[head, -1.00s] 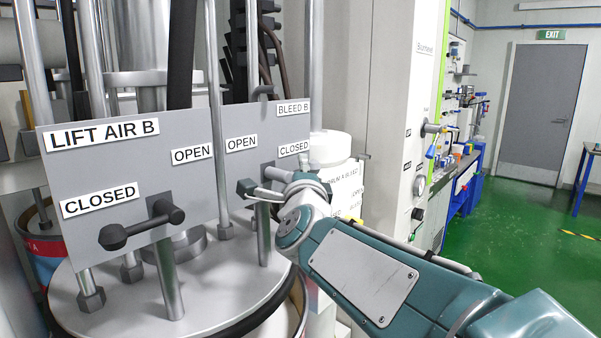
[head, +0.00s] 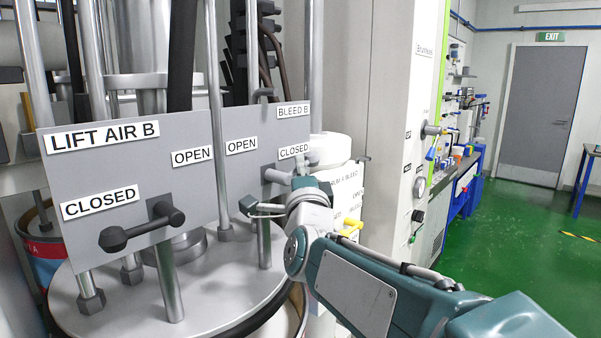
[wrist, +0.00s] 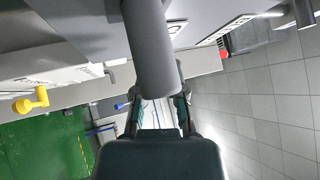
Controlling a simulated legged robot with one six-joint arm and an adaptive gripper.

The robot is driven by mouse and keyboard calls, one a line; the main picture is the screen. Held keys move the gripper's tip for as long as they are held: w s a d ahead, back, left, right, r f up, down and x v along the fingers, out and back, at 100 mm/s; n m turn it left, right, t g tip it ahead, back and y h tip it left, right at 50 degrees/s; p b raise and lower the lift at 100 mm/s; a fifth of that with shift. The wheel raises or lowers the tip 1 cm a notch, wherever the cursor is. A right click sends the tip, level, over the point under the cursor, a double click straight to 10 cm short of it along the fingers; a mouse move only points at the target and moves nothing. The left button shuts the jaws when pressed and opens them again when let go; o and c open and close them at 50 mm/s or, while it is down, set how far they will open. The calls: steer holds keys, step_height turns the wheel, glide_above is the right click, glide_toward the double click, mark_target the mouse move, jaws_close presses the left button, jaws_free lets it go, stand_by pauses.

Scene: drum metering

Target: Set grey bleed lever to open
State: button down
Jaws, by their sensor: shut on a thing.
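The grey bleed lever (head: 278,176) sits on the panel under the BLEED B label, on the CLOSED side; my gripper partly covers this area in the head view. In the wrist view, a thick grey bar (wrist: 152,55), which looks like the lever's handle, runs down from the top to between my fingers. My gripper (head: 275,203) is in front of the panel's lower right corner. In the wrist view my gripper (wrist: 158,112) has its fingers on either side of the bar's end and is shut on it. The exact contact is hidden.
Upright metal rods rise around the drum lid (head: 215,285). A yellow lever (head: 351,224) is just right of my wrist. Green floor (head: 500,235) is open at right.

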steer(key=n+t+y, duration=0.1)
steer(key=n, duration=0.1)
steer(key=n+y, duration=0.2)
steer(key=shift+s+a+r+n+t, duration=0.15)
steer(key=shift+a+r+n+t, duration=0.05)
steer(key=shift+r+n+t, duration=0.2)
steer(key=n+y, duration=0.3)
steer(key=n, duration=0.1)
steer(key=r+n+y, duration=0.1)
steer(key=n+y, duration=0.1)
steer(key=shift+s+a+y, duration=0.3)
steer(key=shift+a, duration=0.05)
steer(key=n+g+y, duration=0.1)
steer(key=n+y, duration=0.3)
steer(key=n, duration=0.1)
steer(key=n+g+y, duration=0.1)
steer(key=n+y, duration=0.1)
steer(key=n, duration=0.1)
steer(key=shift+s+a+r+g+y, duration=0.3)
steer(key=shift+s+a+y, duration=0.1)
steer(key=shift+s+a+n+g+y, duration=0.15)
steer(key=shift+n+g+y, duration=0.9)
steer(key=shift+n, duration=0.45)
steer(key=shift+s+a+n+g+y, duration=0.2)
steer(key=shift+n+g+y, duration=0.85)
steer(key=shift+n, duration=0.45)
steer(key=shift+s+a+n+g+y, duration=0.15)
steer(key=shift+n+g+y, duration=0.65)
steer(key=shift+n+g, duration=0.55)
steer(key=shift+n, duration=0.25)
